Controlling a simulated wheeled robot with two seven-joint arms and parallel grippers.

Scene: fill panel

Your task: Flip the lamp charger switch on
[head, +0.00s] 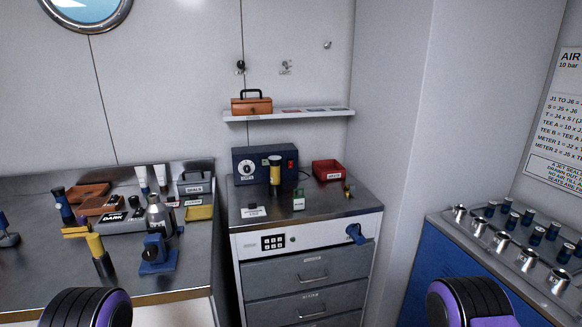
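A dark blue box (248,153), which looks like the lamp charger, stands at the back of the steel cabinet top. It has a white round dial (246,169) on the left of its front and a small red switch (291,165) on the right. The switch is too small to tell its position. A yellow and black lamp (275,175) stands upright at the front of the box, left of the switch. Black and purple parts of my two arms show at the bottom left and bottom right, far from the charger. Neither gripper's fingers are in view.
A shelf (320,113) with a brown case (251,105) hangs above. A cluttered bench is left; a blue cabinet (440,275) is right.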

